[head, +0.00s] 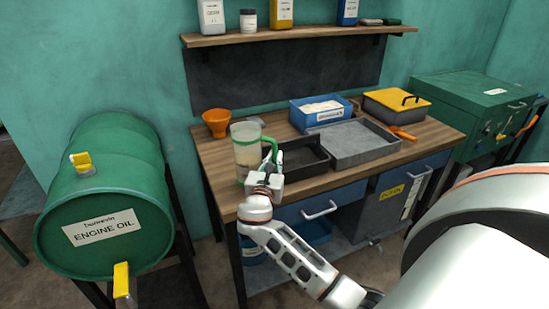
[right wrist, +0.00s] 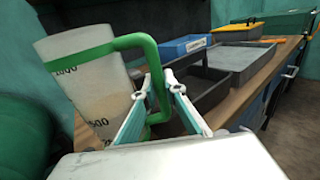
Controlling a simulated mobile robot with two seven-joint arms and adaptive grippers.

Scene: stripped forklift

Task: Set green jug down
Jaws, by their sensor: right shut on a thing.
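The green jug (head: 246,152) is a translucent pale measuring jug with a green handle and dark volume marks. It stands about upright at the front left of the wooden workbench (head: 222,192). My right gripper (head: 268,172) is at its right side, shut on the green handle. In the right wrist view the handle (right wrist: 155,75) passes between the two fingers (right wrist: 152,105), and the jug body (right wrist: 82,82) is on the left. The jug's base is partly hidden, so I cannot tell whether it touches the bench. My left gripper is not in view.
An orange funnel (head: 216,121) stands behind the jug. A dark tray (head: 318,165) is close on its right, then a grey tray (head: 352,160), a blue bin (head: 308,120) and a yellow-lidded box (head: 398,102).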

